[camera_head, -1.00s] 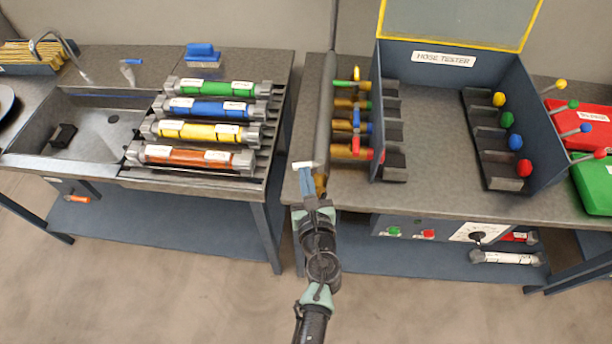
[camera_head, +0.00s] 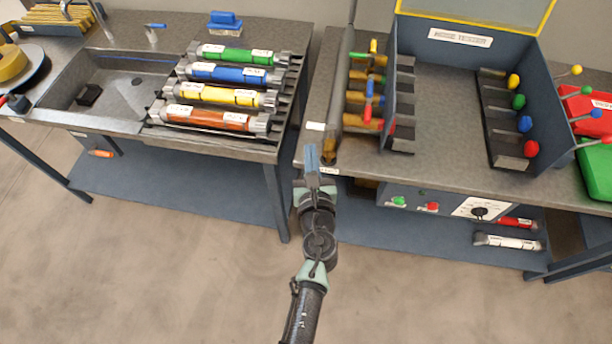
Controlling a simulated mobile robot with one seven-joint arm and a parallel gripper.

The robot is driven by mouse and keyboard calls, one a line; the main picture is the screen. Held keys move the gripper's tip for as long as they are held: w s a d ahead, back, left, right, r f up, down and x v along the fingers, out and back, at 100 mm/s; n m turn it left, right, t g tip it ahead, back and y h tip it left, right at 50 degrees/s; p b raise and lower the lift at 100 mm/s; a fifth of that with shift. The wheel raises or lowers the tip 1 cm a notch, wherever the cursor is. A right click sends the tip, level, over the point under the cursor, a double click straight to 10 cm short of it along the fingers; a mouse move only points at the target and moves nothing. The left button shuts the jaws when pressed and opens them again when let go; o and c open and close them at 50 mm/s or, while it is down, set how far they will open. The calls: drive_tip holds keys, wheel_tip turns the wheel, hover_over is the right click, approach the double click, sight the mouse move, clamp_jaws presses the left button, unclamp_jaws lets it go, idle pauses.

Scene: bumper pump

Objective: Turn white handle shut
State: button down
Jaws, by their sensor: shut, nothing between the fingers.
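A small white piece (camera_head: 316,126), which looks like the white handle, lies crosswise beside the lower end of a vertical grey pipe at the left edge of the hose tester bench. A brass fitting (camera_head: 330,149) shows just below the pipe's end. My gripper (camera_head: 312,149) is shut and empty. Its blue-grey fingers point up the picture, just below the white piece, with a small gap between them in the picture. I cannot tell their depth or height difference. My wrist hides part of the bench's front edge.
Several coloured valves (camera_head: 367,90) stand right of the pipe, beside the hose tester box (camera_head: 459,38). The left bench has a sink (camera_head: 112,85) and a rack with coloured hoses (camera_head: 215,118). A gap separates the benches. The floor in front is clear.

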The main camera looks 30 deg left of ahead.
drive_tip(key=s+d+r, duration=0.1)
drive_tip(key=s+d, duration=0.1)
drive_tip(key=s, duration=0.5)
drive_tip(key=w+d+r+m+t+h, duration=0.2)
drive_tip(key=w+d+r+m+t, duration=0.15)
drive_tip(key=r+m, duration=0.6)
drive_tip(key=w+d+r+m+t+h, duration=0.3)
drive_tip(key=d+r+m, duration=0.15)
drive_tip(key=r, duration=0.95)
drive_tip(key=w+d+r+m+t+h, duration=0.2)
drive_tip(key=w+d+r+m+t, duration=0.15)
drive_tip(key=r+m, duration=0.65)
drive_tip(key=s+d+r+m+t+h, duration=0.1)
drive_tip(key=s+d+r+m+h, duration=0.2)
drive_tip(key=r+m, duration=0.45)
drive_tip(key=s+d+r+m+t+h, duration=0.1)
drive_tip(key=s+d+r+m+h, duration=0.3)
drive_tip(key=r, duration=0.7)
drive_tip(key=s+a+r+m+t+y, duration=0.1)
drive_tip(key=s+a+r+m+y, duration=0.2)
drive_tip(key=s+r+m+y, duration=0.3)
wheel_tip(320, 180, up, 4)
drive_tip(key=shift+s+r+t, duration=0.1)
drive_tip(key=shift+s+t, duration=0.15)
drive_tip(key=shift+t, duration=0.15)
